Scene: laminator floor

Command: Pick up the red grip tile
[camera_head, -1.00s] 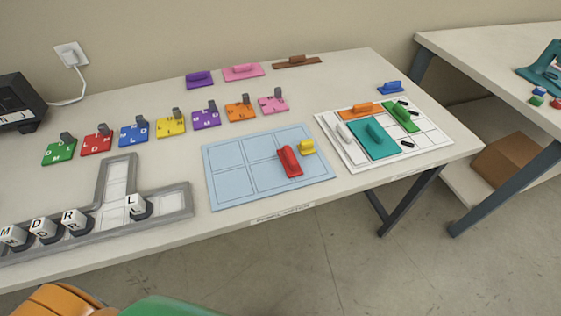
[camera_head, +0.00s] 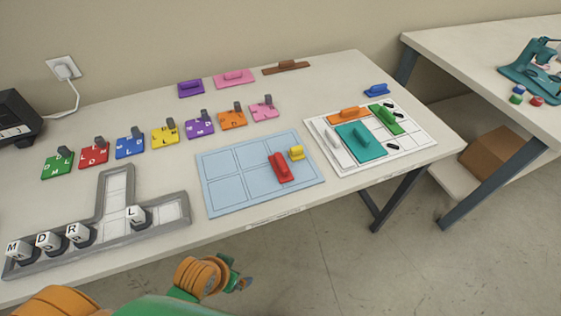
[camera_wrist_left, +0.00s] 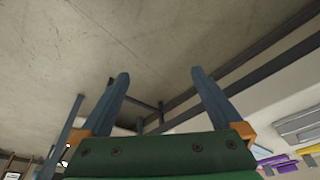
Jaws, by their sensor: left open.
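The red grip tile (camera_head: 280,168) lies on the right part of the light blue gridded mat (camera_head: 225,187), its raised grip on top. A small yellow piece (camera_head: 296,153) sits beside it, to the upper right. My left gripper (camera_head: 244,283) is in front of the table's front edge, below the mat in the head view and well apart from the red tile. In the left wrist view its two fingers (camera_wrist_left: 158,78) are spread with nothing between them. The red tile does not show there. My right gripper is not in view.
A white board (camera_head: 323,165) with teal, orange, green and white pieces lies right of the mat. A grey T-shaped tray (camera_head: 115,187) with letter cubes lies left. Coloured letter tiles line the back. A second table (camera_head: 470,60) stands right.

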